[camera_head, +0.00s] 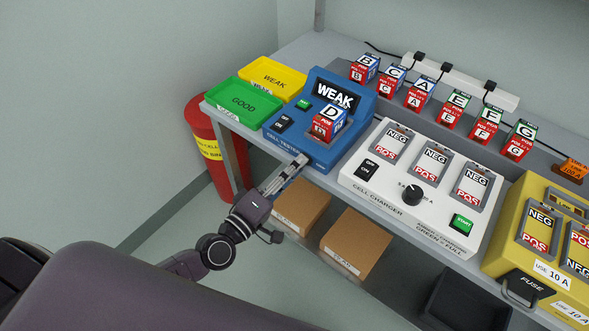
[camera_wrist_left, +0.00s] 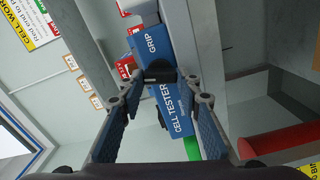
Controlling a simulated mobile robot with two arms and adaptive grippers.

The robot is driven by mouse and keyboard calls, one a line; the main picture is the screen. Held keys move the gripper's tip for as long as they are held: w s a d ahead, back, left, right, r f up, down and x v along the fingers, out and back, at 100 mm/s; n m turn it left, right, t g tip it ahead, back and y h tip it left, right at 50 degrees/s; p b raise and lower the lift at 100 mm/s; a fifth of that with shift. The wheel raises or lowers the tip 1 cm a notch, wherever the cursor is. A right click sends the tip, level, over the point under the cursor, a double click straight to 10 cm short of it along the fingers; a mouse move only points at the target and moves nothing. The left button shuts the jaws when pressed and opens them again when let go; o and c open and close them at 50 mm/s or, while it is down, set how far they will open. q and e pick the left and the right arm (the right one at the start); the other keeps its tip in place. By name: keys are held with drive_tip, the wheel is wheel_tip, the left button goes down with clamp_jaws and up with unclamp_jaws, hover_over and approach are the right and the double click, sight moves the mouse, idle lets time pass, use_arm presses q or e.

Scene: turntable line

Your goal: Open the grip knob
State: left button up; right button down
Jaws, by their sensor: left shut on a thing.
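The blue cell tester (camera_head: 313,150) stands at the front edge of the bench. Its display (camera_head: 335,94) reads WEAK, and a cell marked D (camera_head: 328,123) sits in it. The black grip knob (camera_wrist_left: 160,71) is on the tester's front face beside the word GRIP in the left wrist view. My left gripper (camera_head: 300,161) reaches up to the tester's front lower edge. In the left wrist view, my left gripper (camera_wrist_left: 161,84) has its fingertips on either side of the knob, shut on it. The head view hides the knob behind the fingers. My right gripper is not in view.
A green GOOD tray (camera_head: 244,101) and a yellow WEAK tray (camera_head: 273,77) lie left of the tester. A white cell charger (camera_head: 398,203) stands close on its right. Several cells line the back shelf. Cardboard boxes (camera_head: 356,242) and a red bin (camera_head: 205,131) are below.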

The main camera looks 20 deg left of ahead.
use_arm(q)
drive_tip(key=shift+n, duration=1.6)
drive_tip(key=o, duration=1.2)
drive_tip(key=shift+c, duration=0.2)
drive_tip(key=v, duration=1.2)
